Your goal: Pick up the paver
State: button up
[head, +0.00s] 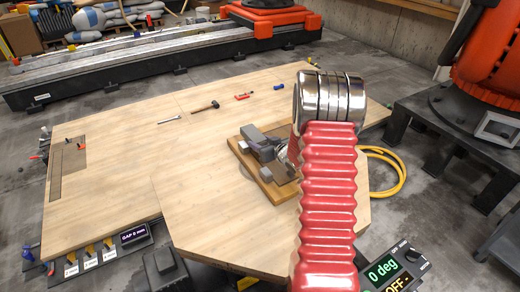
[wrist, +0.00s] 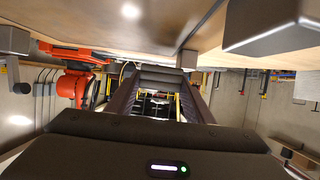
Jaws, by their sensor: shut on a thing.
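My gripper (wrist: 160,88) points away from the camera in the wrist view, with a dark finger on either side. It is shut on a dark grey block, the paver (wrist: 162,74), seen end-on between the fingertips. In the head view grey blocks (head: 252,134) show at a wooden board (head: 277,194) on the table, close to my gripper. My red ribbed arm cover hides part of the gripper there, so I cannot tell whether the held paver touches the board. Another grey block (wrist: 275,28) is at the upper right of the wrist view.
The wooden table (head: 120,150) is mostly clear. A hammer (head: 205,106), a chisel-like tool (head: 170,119) and small red and blue items lie towards its back. A yellow hose (head: 392,165) curls at the right. A small display (head: 134,234) stands at the front left edge.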

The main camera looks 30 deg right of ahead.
jog(key=shift+r, duration=3.1)
jog(key=a+f, duration=0.3)
jog(key=a, duration=2.9)
jog(key=shift+s+f+n+y, duration=0.2)
jog(key=shift+n+y, duration=0.1)
jog(key=shift+y, duration=0.1)
jog(key=shift+s, duration=0.1)
